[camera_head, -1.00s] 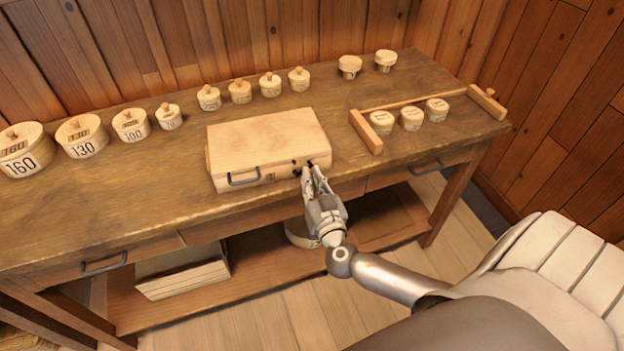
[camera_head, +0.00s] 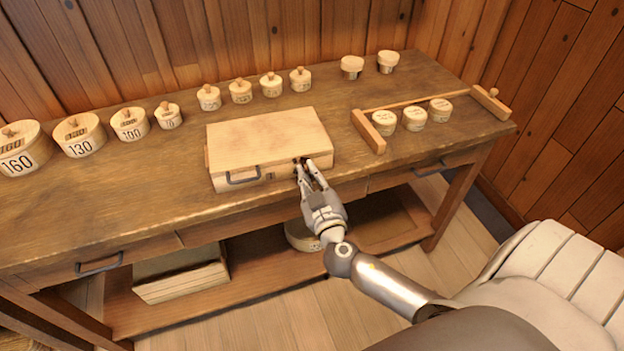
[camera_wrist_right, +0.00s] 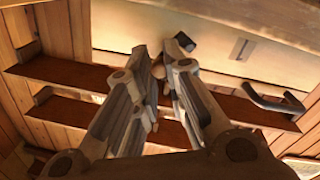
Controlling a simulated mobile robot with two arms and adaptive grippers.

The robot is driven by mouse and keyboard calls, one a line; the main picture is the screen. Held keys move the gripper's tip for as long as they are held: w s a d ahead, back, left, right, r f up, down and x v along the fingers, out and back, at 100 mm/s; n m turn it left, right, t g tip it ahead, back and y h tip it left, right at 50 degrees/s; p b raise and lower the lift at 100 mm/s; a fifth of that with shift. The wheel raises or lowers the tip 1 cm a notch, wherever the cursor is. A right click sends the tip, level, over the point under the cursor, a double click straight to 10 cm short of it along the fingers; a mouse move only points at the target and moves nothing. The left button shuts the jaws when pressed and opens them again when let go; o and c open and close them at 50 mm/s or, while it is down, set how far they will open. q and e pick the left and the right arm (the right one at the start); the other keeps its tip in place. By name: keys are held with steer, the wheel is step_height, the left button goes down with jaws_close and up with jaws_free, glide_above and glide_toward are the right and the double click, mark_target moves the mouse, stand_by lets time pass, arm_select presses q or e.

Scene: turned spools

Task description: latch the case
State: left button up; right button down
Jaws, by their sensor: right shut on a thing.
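The case (camera_head: 265,138) is a pale wooden box with its lid down on the workbench. A dark handle (camera_head: 243,177) is on its front, left of centre; the handle also shows in the right wrist view (camera_wrist_right: 274,103). My right gripper (camera_head: 305,164) is at the right part of the case's front, shut on a small dark latch (camera_head: 298,161). In the right wrist view its two fingers (camera_wrist_right: 168,62) are close together, with a small dark piece at their tips. The fingers hide most of the latch, so I cannot tell how it sits. My left gripper is not in view.
Round lidded boxes, some numbered (camera_head: 80,135), stand along the back left of the workbench (camera_head: 110,205). A wooden rack (camera_head: 369,131) with small round tubs (camera_head: 414,118) is at the right.

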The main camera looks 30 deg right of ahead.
steer(key=shift+w+a+r+n, duration=0.1)
steer(key=shift+a+r+n, duration=0.1)
steer(key=shift+n, duration=0.75)
steer(key=shift+w+a+r+n, duration=0.1)
steer(key=shift+a+r+n, duration=0.15)
steer(key=shift+n, duration=0.75)
steer(key=shift+w+a+r+n, duration=0.1)
steer(key=shift+a+r+n, duration=0.1)
steer(key=shift+n, duration=0.75)
steer(key=shift+a, duration=0.1)
steer(key=c, duration=1.4)
jaws_free()
steer(key=shift+f, duration=0.1)
steer(key=shift+s, duration=0.2)
steer(key=v, duration=1.1)
steer(key=shift+s+a, duration=0.15)
steer(key=shift+s, duration=0.2)
